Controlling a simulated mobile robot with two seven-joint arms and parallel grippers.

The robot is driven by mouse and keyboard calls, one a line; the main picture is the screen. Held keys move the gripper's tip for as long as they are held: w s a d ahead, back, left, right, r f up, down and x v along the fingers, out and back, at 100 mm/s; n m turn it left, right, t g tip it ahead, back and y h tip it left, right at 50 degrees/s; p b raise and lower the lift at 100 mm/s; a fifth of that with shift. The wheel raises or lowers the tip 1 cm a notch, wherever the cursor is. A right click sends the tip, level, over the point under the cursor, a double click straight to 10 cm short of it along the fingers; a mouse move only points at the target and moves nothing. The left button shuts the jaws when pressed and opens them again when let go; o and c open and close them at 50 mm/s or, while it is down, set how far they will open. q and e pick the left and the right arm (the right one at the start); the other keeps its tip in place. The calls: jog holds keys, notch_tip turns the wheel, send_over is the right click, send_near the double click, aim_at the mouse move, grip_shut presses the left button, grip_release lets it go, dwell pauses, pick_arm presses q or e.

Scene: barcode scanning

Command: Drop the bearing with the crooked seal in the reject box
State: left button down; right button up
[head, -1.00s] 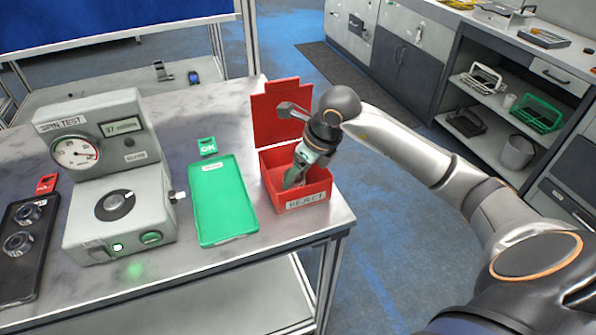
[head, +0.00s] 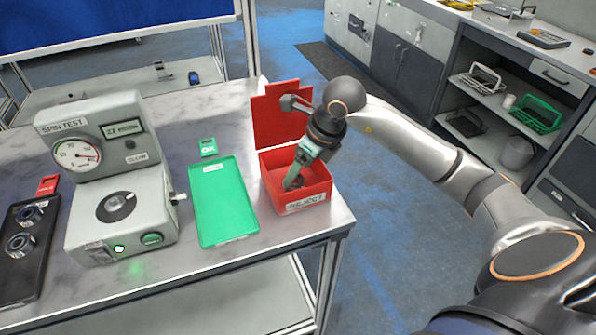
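The red reject box (head: 303,203) stands at the right end of the table with its lid open and upright behind it. My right gripper (head: 293,184) points down into the box, its fingertips below the rim. I cannot make out whether its fingers are apart or whether a bearing is between them. No bearing shows clearly inside the box. Two metal bearings (head: 20,244) sit on the black tray (head: 14,284) at the far left, too small to judge their seals. My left gripper is out of view.
The grey spin tester (head: 88,228) with a dial and a lit green lamp stands between the black tray and the empty green OK tray (head: 223,206). The table's front right corner is close to the reject box. Shelves stand at the back right.

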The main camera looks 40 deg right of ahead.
jog(key=v, duration=1)
